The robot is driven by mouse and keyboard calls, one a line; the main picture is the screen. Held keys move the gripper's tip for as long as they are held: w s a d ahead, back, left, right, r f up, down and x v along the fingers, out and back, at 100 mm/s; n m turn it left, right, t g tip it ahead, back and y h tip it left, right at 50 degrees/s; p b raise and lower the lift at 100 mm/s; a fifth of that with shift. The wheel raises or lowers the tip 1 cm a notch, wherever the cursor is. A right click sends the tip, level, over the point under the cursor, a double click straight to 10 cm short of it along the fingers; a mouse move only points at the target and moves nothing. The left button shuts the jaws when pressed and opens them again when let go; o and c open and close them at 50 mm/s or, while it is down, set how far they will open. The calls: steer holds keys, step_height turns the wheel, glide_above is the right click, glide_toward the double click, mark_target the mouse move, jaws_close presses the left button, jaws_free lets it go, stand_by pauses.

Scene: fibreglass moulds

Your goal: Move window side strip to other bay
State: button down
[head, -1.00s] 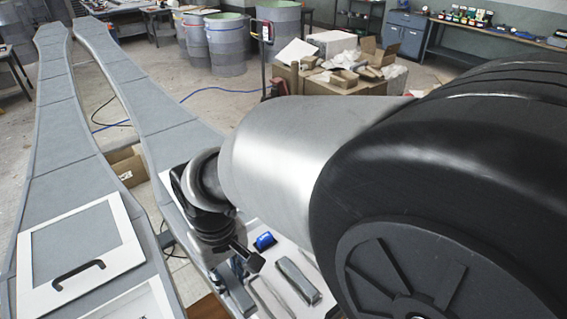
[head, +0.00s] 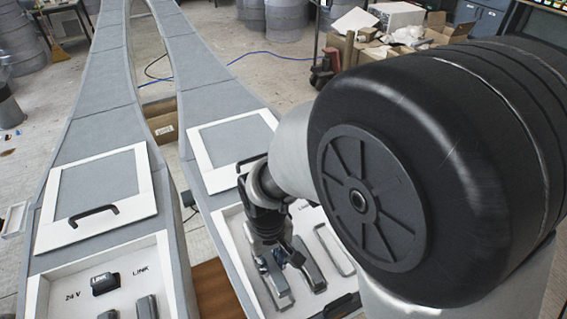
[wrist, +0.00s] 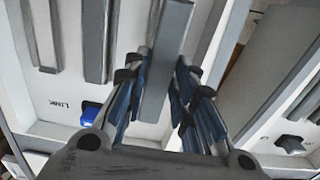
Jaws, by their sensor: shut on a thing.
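My gripper (head: 283,258) is over the white bay (head: 236,243) of the right mould, pointing down. Its blue-padded fingers, clear in the wrist view (wrist: 166,88), are shut on a grey side strip (wrist: 170,50) that runs between them. In the head view the strip (head: 275,285) shows below the fingers, by the bay's left side. Whether it touches the bay floor I cannot tell. The left mould's bay (head: 73,265), marked 24 V and LINK, holds a dark block (head: 105,284) and grey pieces (head: 148,306).
Another grey strip (head: 311,268) and a grey outline (head: 335,248) lie right of the held strip. A blue part (wrist: 91,112) sits by the LINK mark. White-framed panels with black handles, left (head: 97,197) and right (head: 230,150), lie behind the bays. A gap separates the moulds.

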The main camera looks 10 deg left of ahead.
mark_target(272, 271)
steer(key=shift+f+b, duration=0.85)
steer(key=shift+f, duration=2.25)
steer(key=shift+f, duration=0.2)
steer(key=c, duration=1.3)
jaws_free()
step_height(272, 271, up, 13)
steer(key=p, duration=0.3)
steer(key=shift+d+f+p, duration=0.1)
steer(key=shift+f+p, duration=0.1)
steer(key=shift+p, duration=0.2)
steer(key=d+r+m+t, duration=0.2)
steer(key=d+r+m, duration=0.1)
steer(key=d+r, duration=0.6)
steer(key=s+d+r+m+t, duration=0.1)
steer(key=s+d+r, duration=0.1)
steer(key=s+d, duration=0.1)
steer(key=s+d+r+m, duration=0.1)
steer(key=s+d+r, duration=0.1)
steer(key=s+d, duration=0.1)
steer(key=s+d+r+m+t, duration=0.1)
steer(key=s+d+r, duration=0.1)
steer(key=d, duration=0.3)
steer(key=shift+s+d+r+t, duration=0.1)
steer(key=shift+s+d+t, duration=0.15)
steer(key=shift+s, duration=0.35)
